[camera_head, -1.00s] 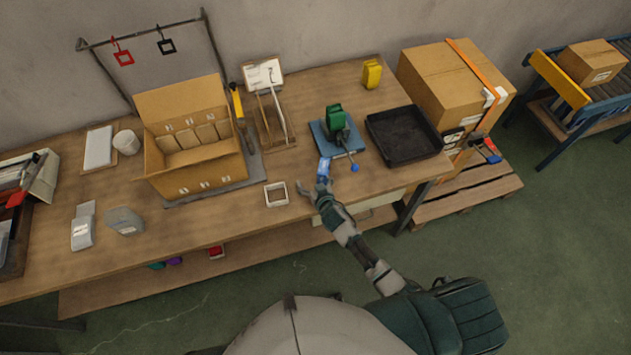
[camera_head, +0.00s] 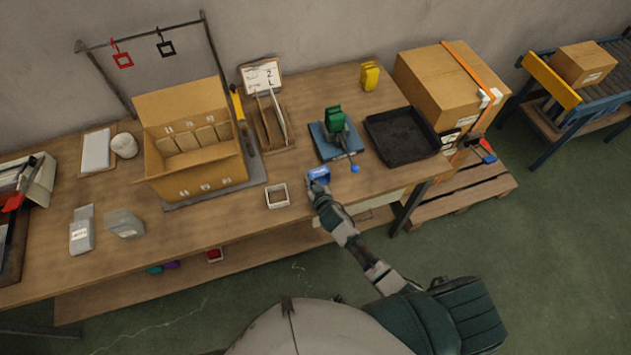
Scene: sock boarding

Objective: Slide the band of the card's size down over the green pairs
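The green pairs (camera_head: 335,118) stand upright in a blue clamp-like stand (camera_head: 322,146) on the table. A card (camera_head: 262,76) with dark marks, seemingly "2" and "L", stands at the table's back. My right gripper (camera_head: 318,184) is over the front edge, in front of the stand. It appears shut on a square blue band (camera_head: 319,174), apart from the green pairs; its fingers are small and partly hidden. A white band (camera_head: 277,195) lies on the table to its left. A red band (camera_head: 123,60) and a black band (camera_head: 166,47) hang from a rack. My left gripper is out of view.
A black tray (camera_head: 402,137) is right of the stand, and a yellow item (camera_head: 370,76) stands behind. An open cardboard box (camera_head: 196,178) fills the left middle. Grey packs (camera_head: 124,224) lie at front left. A wooden holder (camera_head: 275,140) stands left of the stand.

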